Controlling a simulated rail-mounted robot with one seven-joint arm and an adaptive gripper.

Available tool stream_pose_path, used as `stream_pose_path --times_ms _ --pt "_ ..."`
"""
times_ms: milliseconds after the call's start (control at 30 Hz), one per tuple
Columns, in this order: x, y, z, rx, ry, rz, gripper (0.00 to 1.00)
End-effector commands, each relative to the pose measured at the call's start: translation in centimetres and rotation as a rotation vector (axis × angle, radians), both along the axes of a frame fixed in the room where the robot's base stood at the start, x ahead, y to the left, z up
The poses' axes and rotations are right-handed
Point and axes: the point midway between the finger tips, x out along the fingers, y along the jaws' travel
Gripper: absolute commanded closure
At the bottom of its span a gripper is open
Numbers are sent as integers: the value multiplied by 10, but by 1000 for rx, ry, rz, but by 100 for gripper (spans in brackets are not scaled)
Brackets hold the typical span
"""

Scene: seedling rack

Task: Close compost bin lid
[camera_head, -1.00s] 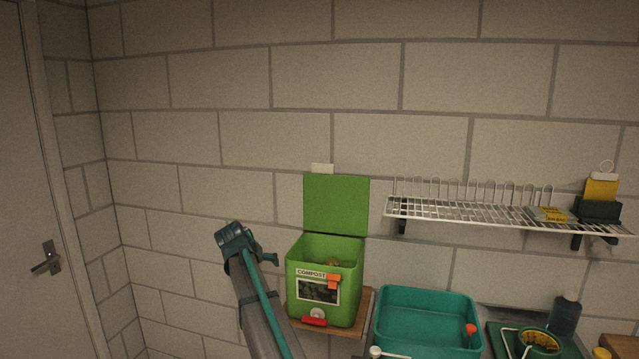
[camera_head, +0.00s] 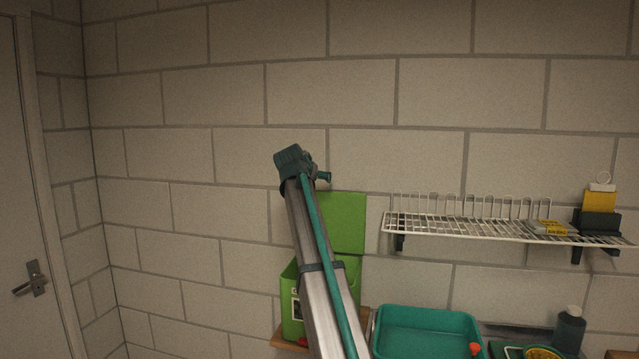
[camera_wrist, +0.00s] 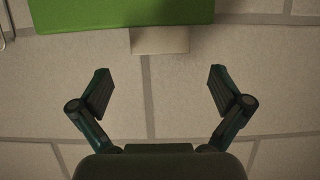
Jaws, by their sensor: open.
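The green compost bin (camera_head: 290,318) stands on a small wooden shelf, mostly hidden behind my arm. Its green lid (camera_head: 345,222) stands upright and open against the wall, rising from the back of the bin. In the wrist view the lid (camera_wrist: 120,12) shows as a green panel along the top edge, with a pale tab (camera_wrist: 160,40) beside its edge. My gripper (camera_wrist: 160,90) is open and empty, its fingers spread in front of the bare wall, apart from the lid. In the head view my arm's end is near the lid's upper left corner; the fingers are not clear there.
A white wire rack (camera_head: 470,228) is on the wall to the right, with a yellow and black item (camera_head: 598,212) at its far end. A teal basin (camera_head: 425,318) sits right of the bin. A dark bottle (camera_head: 569,330) is further right. Wall space left of the bin is clear.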

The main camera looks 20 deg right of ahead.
Motion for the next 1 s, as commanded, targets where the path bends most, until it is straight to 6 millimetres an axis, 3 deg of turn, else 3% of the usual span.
stream_pose_path --times_ms 200,400,833,867,1000 --pt "30 -23 -13 0 2 -1 0" --pt "47 -37 -23 0 1 0 0" --pt "53 -42 -29 0 1 1 0" --pt "53 -42 -29 0 1 1 2" --pt "53 -42 -29 0 1 1 25"
